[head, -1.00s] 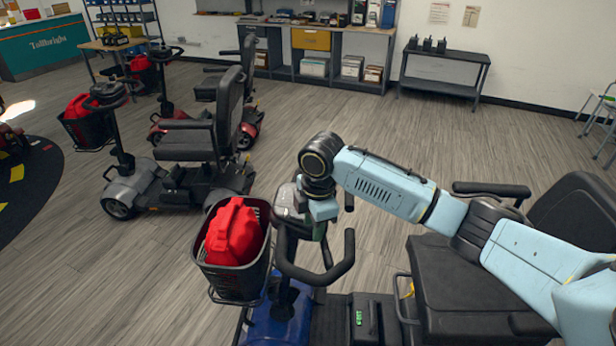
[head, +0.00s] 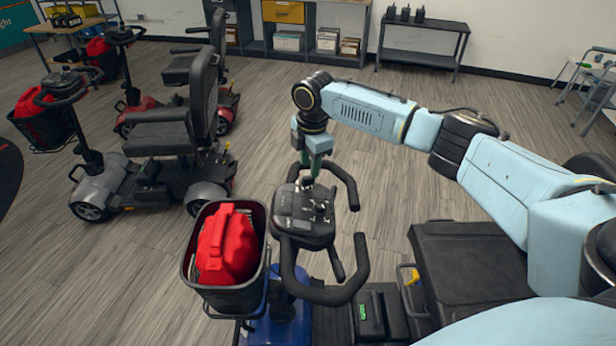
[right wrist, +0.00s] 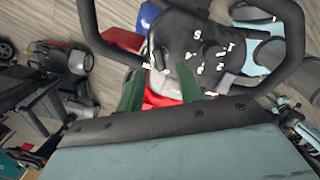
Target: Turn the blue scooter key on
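The blue scooter's body (head: 275,330) shows at the bottom of the head view. Its dark control console (head: 300,222) sits between black looped handlebars (head: 335,292). Small fittings stand on the console top, and I cannot tell which is the key. My right gripper (head: 311,176) points down at the far edge of the console. In the right wrist view its two green fingers (right wrist: 160,92) are apart with nothing held between them. The console (right wrist: 195,55) with white markings lies just beyond the fingertips. My left gripper is not in view.
A black basket (head: 228,297) with a red bag (head: 227,245) hangs at the scooter's front, left of the console. The black seat (head: 465,265) is on the right. Grey and red scooters stand behind at left. Open floor lies beyond the console.

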